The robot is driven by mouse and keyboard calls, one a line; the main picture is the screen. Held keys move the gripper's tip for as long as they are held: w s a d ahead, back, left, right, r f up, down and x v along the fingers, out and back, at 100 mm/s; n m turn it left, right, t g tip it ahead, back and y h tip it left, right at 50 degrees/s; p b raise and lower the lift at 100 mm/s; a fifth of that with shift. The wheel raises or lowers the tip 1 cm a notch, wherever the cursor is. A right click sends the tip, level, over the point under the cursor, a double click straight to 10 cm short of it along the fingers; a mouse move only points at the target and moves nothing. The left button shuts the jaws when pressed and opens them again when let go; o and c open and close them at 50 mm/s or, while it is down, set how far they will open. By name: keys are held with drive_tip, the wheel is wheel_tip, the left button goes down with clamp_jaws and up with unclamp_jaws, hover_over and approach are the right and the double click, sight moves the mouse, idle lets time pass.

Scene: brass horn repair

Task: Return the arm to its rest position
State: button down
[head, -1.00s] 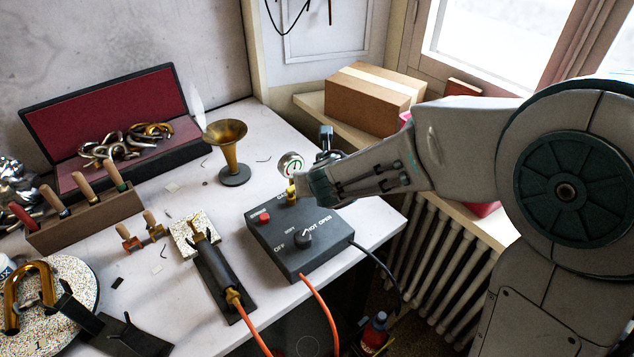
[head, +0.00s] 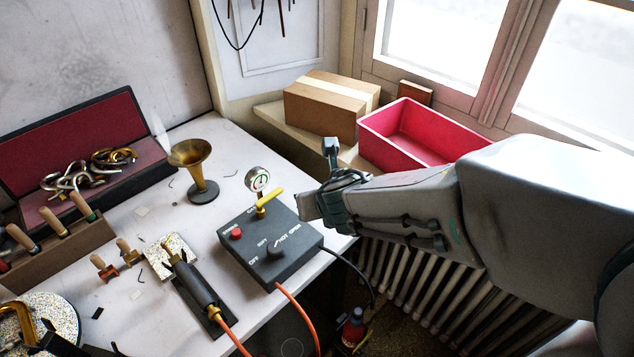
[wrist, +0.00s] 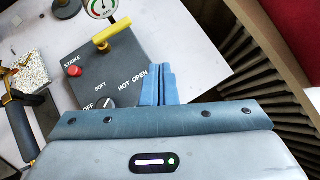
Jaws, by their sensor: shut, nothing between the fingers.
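My gripper (head: 306,207) is shut and empty at the right edge of the dark control box in the head view. The arm reaches in from the right. In the wrist view the two blue fingers (wrist: 158,86) are pressed together, over the right side of the control box (wrist: 115,68). The box (head: 262,258) carries a yellow valve handle (head: 269,197), a pressure gauge (head: 257,180), a red button (head: 236,233) and a black knob (head: 276,252). My fingers are apart from the yellow handle.
A brass bell (head: 190,155) on a stand, an open red-lined case (head: 70,135) and a black torch (head: 195,285) are on the bench. A red bin (head: 420,135) and a cardboard box (head: 330,105) stand behind my arm. A radiator (head: 430,300) is below it.

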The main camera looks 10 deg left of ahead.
idle(0.5)
drive_tip(key=d+r+m+h, duration=0.2)
drive_tip(key=d+m+h, duration=0.1)
drive_tip(key=d+m, duration=0.7)
drive_tip(key=d+r+m+h, duration=0.2)
drive_tip(key=d+m+h, duration=0.1)
drive_tip(key=d+m, duration=0.65)
drive_tip(key=s+m+g+y, duration=0.1)
drive_tip(key=s+m+g, duration=0.1)
drive_tip(key=s+m, duration=0.4)
drive_tip(key=s+d+f+m+g+y, duration=0.1)
drive_tip(key=s+m+g, duration=0.2)
drive_tip(key=m, duration=1.2)
drive_tip(key=s, duration=0.3)
drive_tip(key=shift+d+m, duration=0.3)
drive_tip(key=shift+m, duration=0.05)
